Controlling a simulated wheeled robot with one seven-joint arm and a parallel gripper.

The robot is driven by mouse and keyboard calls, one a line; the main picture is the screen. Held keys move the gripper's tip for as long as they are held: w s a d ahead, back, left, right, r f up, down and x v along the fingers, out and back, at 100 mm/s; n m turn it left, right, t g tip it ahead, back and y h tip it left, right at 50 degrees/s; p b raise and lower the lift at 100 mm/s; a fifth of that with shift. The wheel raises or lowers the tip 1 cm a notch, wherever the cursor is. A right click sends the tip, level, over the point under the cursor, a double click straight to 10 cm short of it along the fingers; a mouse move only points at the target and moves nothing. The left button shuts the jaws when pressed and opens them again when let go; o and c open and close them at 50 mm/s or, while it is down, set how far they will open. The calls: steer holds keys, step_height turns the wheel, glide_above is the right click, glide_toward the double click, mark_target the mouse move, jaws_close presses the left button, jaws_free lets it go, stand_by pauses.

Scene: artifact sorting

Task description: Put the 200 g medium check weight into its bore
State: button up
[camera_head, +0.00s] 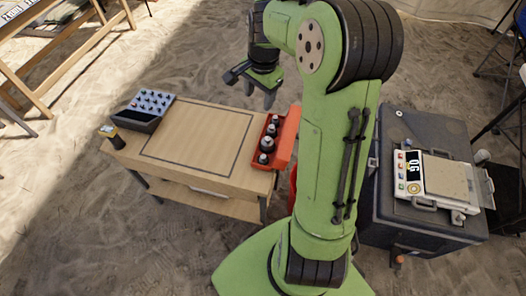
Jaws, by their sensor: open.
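An orange-red case (287,143) stands at the right end of the wooden table, with several small weights in a row in it. The largest one (267,144) is dark with a lighter top. I cannot tell which weight is the 200 g medium one, and no bore can be made out clearly. My gripper (254,91) is open and empty, in the air above the table's far right part, clear of the case.
The wooden table (200,142) is bare inside its dark outlined rectangle. A scale (441,180) reading 0G sits on the grey chest (398,216).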

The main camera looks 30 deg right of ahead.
steer(key=s+a+r+n+t+h, duration=0.1)
steer(key=s+a+r+n+h, duration=0.1)
steer(key=s+a+r+n, duration=0.6)
steer(key=s+a+n+t+y, duration=0.1)
steer(key=s+a+n, duration=0.1)
steer(key=s, duration=0.5)
steer(key=s+a+n+t+y, duration=0.1)
steer(key=s+a+n+t, duration=0.1)
steer(key=s, duration=0.4)
steer(key=a+n, duration=0.1)
steer(key=n, duration=0.1)
steer(key=shift+s+r+n, duration=0.3)
steer(key=shift+s+n, duration=0.05)
steer(key=shift+n, duration=0.05)
